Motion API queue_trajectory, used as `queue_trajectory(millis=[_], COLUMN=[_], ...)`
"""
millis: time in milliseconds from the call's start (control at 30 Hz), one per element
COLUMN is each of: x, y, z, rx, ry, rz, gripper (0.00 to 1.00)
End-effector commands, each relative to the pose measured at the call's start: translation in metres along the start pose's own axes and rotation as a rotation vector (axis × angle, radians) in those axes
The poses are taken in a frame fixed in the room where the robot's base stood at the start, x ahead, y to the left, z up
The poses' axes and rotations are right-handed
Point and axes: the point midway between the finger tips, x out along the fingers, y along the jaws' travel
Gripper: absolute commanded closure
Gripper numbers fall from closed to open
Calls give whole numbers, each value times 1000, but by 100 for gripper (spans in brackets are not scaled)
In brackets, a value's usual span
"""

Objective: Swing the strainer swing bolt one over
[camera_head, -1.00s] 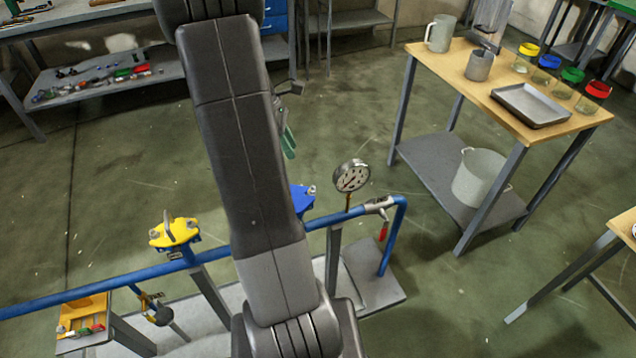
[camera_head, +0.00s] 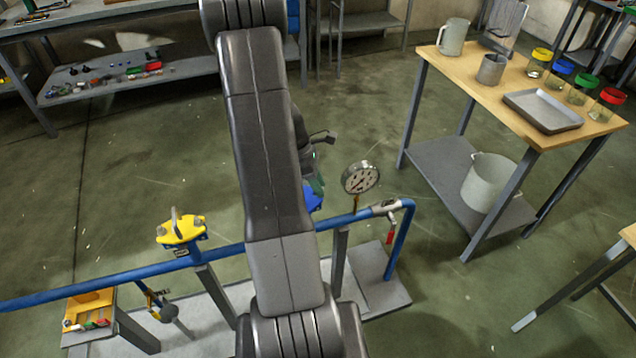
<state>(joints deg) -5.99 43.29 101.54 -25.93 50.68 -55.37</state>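Two flanged fittings sit on a blue pipe (camera_head: 130,271), and I cannot tell for certain which is the strainer. One has a yellow cover (camera_head: 181,229) with bolts at its ends and an upright grey handle; it is clear of my arm. The other has a blue cover (camera_head: 314,199), and my arm hides most of it. The swing bolts are too small or hidden to tell apart. The end of my arm, with a dark and greenish part (camera_head: 316,178), shows only partly past my arm's right edge, just above the blue cover. My gripper's fingers are hidden.
A pressure gauge (camera_head: 360,178) stands on the pipe right of the blue cover, close to my arm's end. A red-handled valve (camera_head: 389,234) is further right. A yellow tray (camera_head: 89,309) stands lower left. A wooden-topped table (camera_head: 465,67) stands right. Open floor lies behind.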

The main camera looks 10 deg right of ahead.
Motion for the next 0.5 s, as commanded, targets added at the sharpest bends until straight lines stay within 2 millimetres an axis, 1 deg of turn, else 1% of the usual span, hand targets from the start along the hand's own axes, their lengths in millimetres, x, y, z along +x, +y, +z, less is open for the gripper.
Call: queue_trajectory(millis=[100,133,167,200,267,300,500], x=[0,0,0,0,0,0,-2], y=[0,0,0,0,0,0,1], z=[0,0,0,0,0,0,2], rx=[0,0,0,0,0,0,-3], ry=[0,0,0,0,0,0,12], rz=[0,0,0,0,0,0,-4], gripper=[70,72,78,86,97,100,100])
